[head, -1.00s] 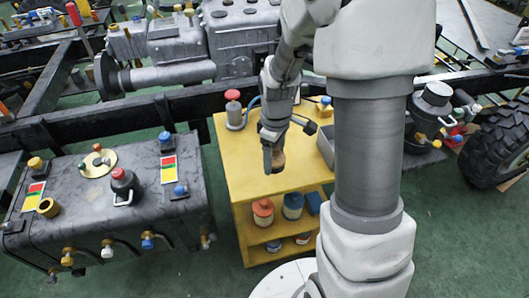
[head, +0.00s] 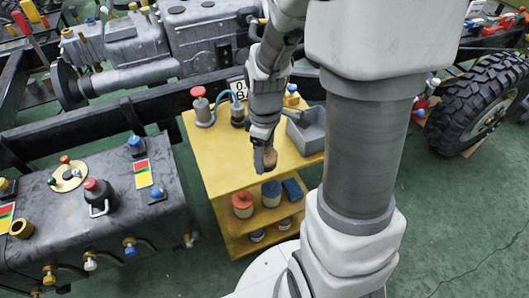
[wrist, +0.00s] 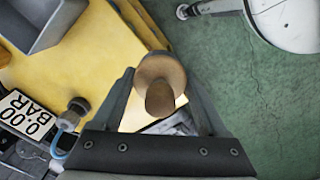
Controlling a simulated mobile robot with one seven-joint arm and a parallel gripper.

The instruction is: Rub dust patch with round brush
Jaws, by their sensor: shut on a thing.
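My gripper (head: 262,160) is shut on the round brush (wrist: 160,80), which has a pale wooden disc and a darker brown knob. In the head view the brush (head: 270,156) shows as a small brown piece between the fingers, above the front part of the yellow cart (head: 205,165). In the wrist view the two fingers reach along both sides of the brush. The brush's underside is hidden. I cannot make out a dust patch in either view.
A grey tray (head: 308,132), a red-capped can (head: 200,107) and a pressure display (wrist: 25,115) are on or by the cart's top. Tins stand on its shelf. A dark tank (head: 115,205) with valves lies left, a tyre (head: 480,105) right. Green floor is clear at the right.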

